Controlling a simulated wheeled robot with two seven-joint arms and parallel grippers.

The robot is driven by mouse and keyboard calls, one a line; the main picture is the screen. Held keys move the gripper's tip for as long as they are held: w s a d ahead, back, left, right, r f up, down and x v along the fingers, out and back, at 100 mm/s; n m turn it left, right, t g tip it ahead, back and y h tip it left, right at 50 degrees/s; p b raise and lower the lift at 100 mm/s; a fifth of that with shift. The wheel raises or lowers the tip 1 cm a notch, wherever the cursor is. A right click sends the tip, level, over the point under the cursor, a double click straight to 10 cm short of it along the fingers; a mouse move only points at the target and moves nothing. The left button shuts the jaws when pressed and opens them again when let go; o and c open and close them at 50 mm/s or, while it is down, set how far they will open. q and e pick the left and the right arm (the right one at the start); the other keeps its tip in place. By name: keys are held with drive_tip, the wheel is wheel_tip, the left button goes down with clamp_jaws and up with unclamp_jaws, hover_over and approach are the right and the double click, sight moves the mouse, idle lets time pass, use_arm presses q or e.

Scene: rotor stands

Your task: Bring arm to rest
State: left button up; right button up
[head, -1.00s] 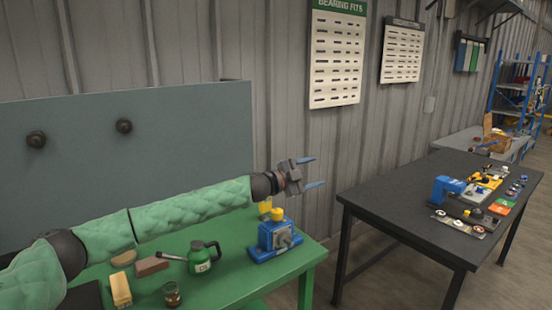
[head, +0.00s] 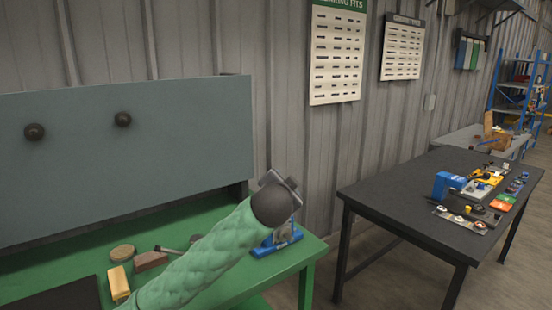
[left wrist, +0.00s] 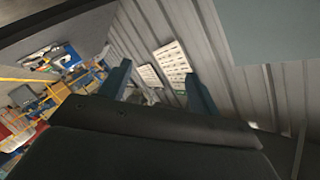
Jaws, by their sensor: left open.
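My left arm comes up from the bottom of the head view in a green quilted sleeve. Its left gripper (head: 283,181) is seen from behind, over the right end of the green bench (head: 220,291). In the left wrist view the two blue fingers (left wrist: 158,90) stand wide apart with nothing between them. The blue rotor stand (head: 278,243) on the bench is partly hidden behind the wrist. My right gripper is in neither view.
A wooden block (head: 118,283), a brown block (head: 150,261) and a round tan disc (head: 122,253) lie on the bench. A grey panel (head: 120,165) stands behind them. A black table (head: 400,200) with a blue device (head: 447,184) and small parts stands at the right, across a floor gap.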

use_arm(q)
drive_tip(key=s+a+f+n+g+b, duration=0.2)
drive_tip(key=s+a+f, duration=0.3)
drive_tip(key=s+f, duration=0.45)
drive_tip(key=s+a+f+n+g+y+b, duration=0.1)
drive_tip(key=s+a+f+n+g, duration=0.2)
drive_tip(key=s+a+f, duration=0.7)
drive_tip(key=s+a+f+n+g+b, duration=0.15)
drive_tip(key=s+f, duration=0.35)
drive_tip(key=f, duration=0.9)
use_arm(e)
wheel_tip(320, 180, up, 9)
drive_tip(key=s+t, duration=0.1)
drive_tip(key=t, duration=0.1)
use_arm(q)
drive_tip(key=s+a+f+n+g+b, duration=0.1)
drive_tip(key=s+f+g, duration=0.6)
drive_tip(key=s+f, duration=1.4)
drive_tip(key=s+n+b, duration=0.1)
drive_tip(key=s+b, duration=0.1)
drive_tip(key=s, duration=0.2)
drive_tip(key=shift+s+a+f+y, duration=0.2)
drive_tip(key=shift+f+y, duration=0.1)
drive_tip(key=shift+f, duration=0.1)
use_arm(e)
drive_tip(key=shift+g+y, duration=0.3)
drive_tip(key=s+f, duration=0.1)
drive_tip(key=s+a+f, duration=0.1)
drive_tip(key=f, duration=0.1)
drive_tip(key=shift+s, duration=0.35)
